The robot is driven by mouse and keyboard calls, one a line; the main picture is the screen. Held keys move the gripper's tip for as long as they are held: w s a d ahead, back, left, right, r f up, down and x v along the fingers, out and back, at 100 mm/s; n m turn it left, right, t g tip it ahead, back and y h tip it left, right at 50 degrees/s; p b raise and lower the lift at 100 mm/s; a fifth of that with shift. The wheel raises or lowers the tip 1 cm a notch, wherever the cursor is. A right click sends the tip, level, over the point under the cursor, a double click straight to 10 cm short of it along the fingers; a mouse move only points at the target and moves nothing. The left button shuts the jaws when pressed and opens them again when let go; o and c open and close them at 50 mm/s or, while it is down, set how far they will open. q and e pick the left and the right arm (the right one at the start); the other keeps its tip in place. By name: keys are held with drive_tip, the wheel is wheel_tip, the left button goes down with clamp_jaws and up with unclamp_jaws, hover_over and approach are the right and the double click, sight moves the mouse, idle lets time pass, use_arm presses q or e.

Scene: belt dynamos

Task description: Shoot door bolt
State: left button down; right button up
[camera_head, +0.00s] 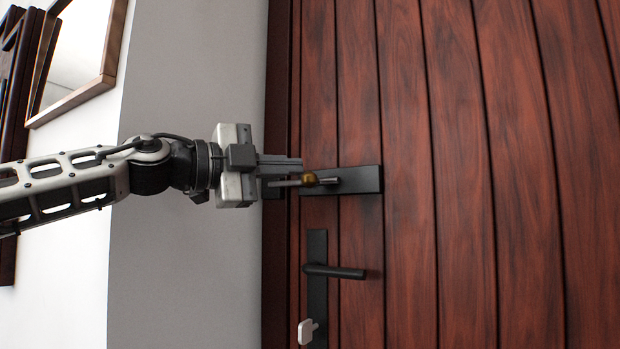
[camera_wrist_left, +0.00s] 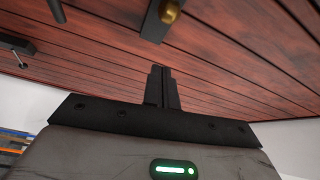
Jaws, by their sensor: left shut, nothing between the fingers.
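The door bolt has a black plate (camera_head: 360,179) on the red-brown wooden door (camera_head: 450,200), with a short metal rod and a round brass knob (camera_head: 309,178). The brass knob also shows at the top of the left wrist view (camera_wrist_left: 170,11), beyond the fingertips. My left gripper (camera_head: 299,163) comes in from the left, its fingers shut and empty, level with the bolt and just left of and above the knob in the head view. In the left wrist view the two fingers (camera_wrist_left: 162,88) are together. I cannot tell whether they touch the knob. The bolt's left end is partly hidden by my gripper.
A black lever handle (camera_head: 335,271) on a tall plate sits below the bolt, with a pale key (camera_head: 306,331) under it. The grey wall (camera_head: 190,260) lies left of the door, with a wood-framed mirror or picture (camera_head: 105,80) farther left. The door right of the bolt is clear.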

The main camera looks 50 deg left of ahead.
use_arm(q)
drive_tip(key=shift+b+v, duration=0.3)
drive_tip(key=shift+v, duration=1.35)
